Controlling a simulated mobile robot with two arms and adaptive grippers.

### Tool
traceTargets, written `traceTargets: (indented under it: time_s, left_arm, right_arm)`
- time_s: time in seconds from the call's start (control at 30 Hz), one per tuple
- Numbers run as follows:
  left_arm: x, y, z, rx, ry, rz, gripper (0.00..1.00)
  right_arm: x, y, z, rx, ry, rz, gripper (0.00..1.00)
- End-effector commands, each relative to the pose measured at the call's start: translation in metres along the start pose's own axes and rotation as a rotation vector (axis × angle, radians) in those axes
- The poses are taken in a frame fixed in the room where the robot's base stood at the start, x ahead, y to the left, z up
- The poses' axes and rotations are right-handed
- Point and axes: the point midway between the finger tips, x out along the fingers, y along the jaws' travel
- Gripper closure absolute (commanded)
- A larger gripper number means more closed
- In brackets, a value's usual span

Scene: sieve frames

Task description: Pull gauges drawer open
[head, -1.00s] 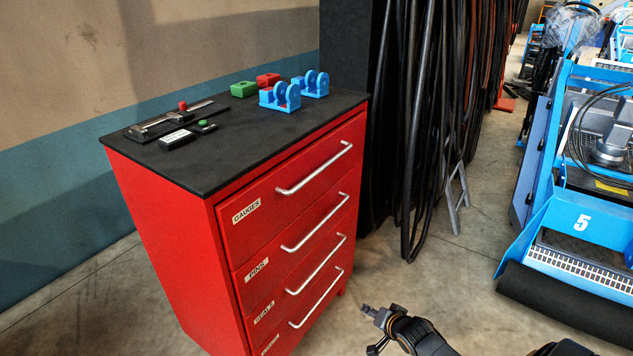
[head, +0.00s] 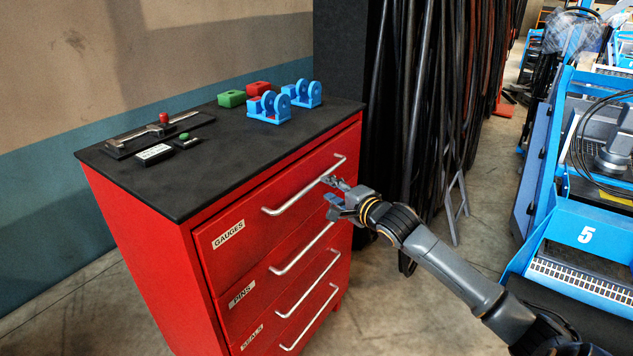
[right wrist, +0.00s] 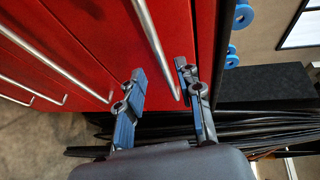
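The red cabinet's top drawer, labelled GAUGES (head: 228,234), looks shut, its front flush with the cabinet. Its silver bar handle (head: 297,193) slants up to the right. My right gripper (head: 333,190) is open at the handle's far right end. In the right wrist view the handle (right wrist: 151,36) runs between the two spread fingers of the right gripper (right wrist: 160,68). I see no finger closed on it, and contact cannot be told. My left gripper is not in view.
Below are the PINS drawer (head: 241,294) and further drawers with similar handles. Blue, red and green parts and a gauge tool lie on the black cabinet top (head: 225,158). Dark hoses (head: 433,110) hang behind my right arm. A blue machine (head: 585,235) stands at right.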

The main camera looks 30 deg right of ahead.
Motion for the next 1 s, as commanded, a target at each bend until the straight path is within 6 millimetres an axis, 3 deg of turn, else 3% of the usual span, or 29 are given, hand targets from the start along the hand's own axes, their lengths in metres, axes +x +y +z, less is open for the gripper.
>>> traceTargets:
  time_s: [0.2,0.4,0.83,0.87,1.0]
  left_arm:
    - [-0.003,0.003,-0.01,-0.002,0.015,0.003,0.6]
    - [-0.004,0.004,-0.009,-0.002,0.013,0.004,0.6]
    - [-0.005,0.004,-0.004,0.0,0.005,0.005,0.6]
    - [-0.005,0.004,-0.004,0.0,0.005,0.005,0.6]
    - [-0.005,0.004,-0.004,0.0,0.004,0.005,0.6]
  right_arm:
    - [0.039,-0.002,0.0,0.001,0.001,-0.002,0.64]
    - [0.062,-0.001,0.0,0.001,0.0,0.0,0.64]
    - [0.071,0.001,0.001,-0.001,-0.001,0.0,0.64]
    - [0.071,0.001,0.001,-0.001,-0.001,0.0,0.66]
    - [0.071,0.001,0.001,-0.001,-0.001,0.0,0.95]
